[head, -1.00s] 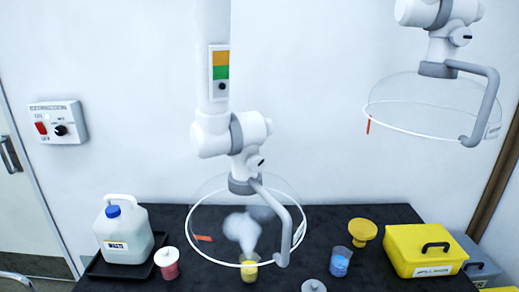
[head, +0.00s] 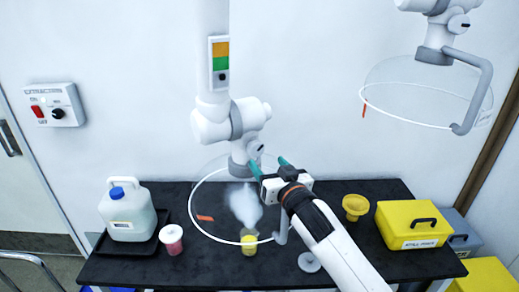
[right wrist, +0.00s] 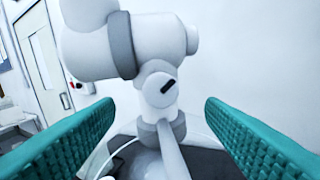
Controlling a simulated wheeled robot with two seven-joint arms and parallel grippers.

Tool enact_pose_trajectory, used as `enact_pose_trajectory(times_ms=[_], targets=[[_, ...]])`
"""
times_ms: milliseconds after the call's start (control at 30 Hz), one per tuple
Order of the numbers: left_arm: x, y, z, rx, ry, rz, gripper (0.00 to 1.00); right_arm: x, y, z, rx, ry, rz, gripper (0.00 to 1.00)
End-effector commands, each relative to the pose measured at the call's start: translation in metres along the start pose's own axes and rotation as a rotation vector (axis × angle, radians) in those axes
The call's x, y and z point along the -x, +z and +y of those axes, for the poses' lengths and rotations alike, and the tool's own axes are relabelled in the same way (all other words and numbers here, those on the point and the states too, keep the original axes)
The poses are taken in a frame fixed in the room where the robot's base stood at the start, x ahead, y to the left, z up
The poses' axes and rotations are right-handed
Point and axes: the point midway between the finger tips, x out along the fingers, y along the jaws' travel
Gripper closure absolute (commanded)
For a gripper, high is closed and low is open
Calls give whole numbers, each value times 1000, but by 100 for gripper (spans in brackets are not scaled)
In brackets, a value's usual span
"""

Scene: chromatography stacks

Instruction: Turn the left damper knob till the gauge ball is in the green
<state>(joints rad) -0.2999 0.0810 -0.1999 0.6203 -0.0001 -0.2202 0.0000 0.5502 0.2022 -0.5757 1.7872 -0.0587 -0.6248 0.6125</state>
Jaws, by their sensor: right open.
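The left extraction arm's damper knob (head: 256,149) is a small white knob with a dark slot, at the joint above the clear hood (head: 200,195). In the right wrist view the knob (right wrist: 160,88) lies ahead, between the teal finger pads and beyond them, with its dark slot tilted. The gauge (head: 219,62) on the white duct has an orange band above a green one. Its dark ball (head: 221,77) sits below the green. My right gripper (head: 268,165) is open and empty, just below and right of the knob, apparently not touching it. My left gripper is out of view.
A second extraction arm (head: 440,60) hangs at the upper right. The black bench (head: 200,265) holds a waste jug (head: 128,212), a red-filled jar (head: 171,240), a smoking yellow beaker (head: 249,244), a yellow funnel (head: 355,206) and a yellow box (head: 410,228). A switch box (head: 54,105) is on the wall.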

Motion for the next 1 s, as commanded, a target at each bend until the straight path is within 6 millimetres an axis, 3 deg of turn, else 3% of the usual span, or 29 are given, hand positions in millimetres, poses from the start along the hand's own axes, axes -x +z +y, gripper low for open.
enact_pose_trajectory(times_ms=[100,300,500,767,800,1000], targets=[[11,1,-1,0,-1,0,0,-24,3,1,0,0,2,36],[18,2,-1,1,-2,0,0,-52,2,0,0,-1,1,36],[20,2,-1,0,-2,0,0,-64,0,0,0,0,1,36],[20,2,-1,0,-2,0,0,-65,-1,0,0,1,1,36],[20,2,-1,0,-2,0,0,-65,-1,0,0,1,1,38],[20,2,-1,0,-2,0,0,-65,-1,0,0,0,1,70]])
